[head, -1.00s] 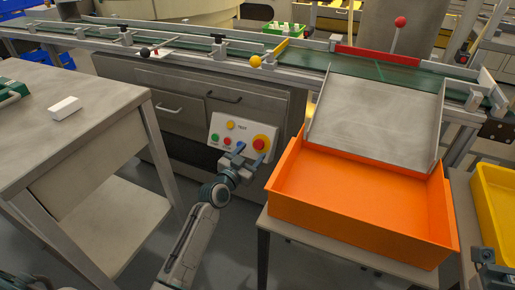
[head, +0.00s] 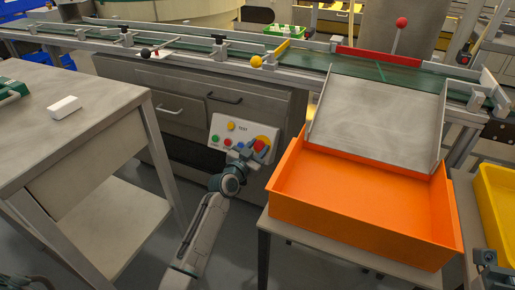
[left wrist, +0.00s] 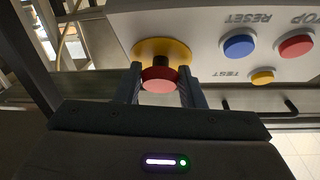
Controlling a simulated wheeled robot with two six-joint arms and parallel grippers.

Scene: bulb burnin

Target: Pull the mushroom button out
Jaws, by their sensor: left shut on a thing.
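The red mushroom button (left wrist: 160,80) stands in front of a round yellow plate (left wrist: 162,49) on the pale control panel (left wrist: 205,30). A dark stem shows between its cap and the plate. My left gripper (left wrist: 160,88) has one finger on each side of the cap and is shut on it. In the head view my left gripper (head: 252,152) reaches the right part of the panel and partly covers the red button (head: 260,145). A grey piece of my right arm (head: 488,262) shows at the lower right edge; its jaws are not clear.
Blue (left wrist: 239,46), red (left wrist: 296,46) and small yellow (left wrist: 262,77) buttons sit beside it. An orange bin (head: 360,220) stands close to the right of my left arm. A grey workbench (head: 60,140) stands at left. Floor between them is clear.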

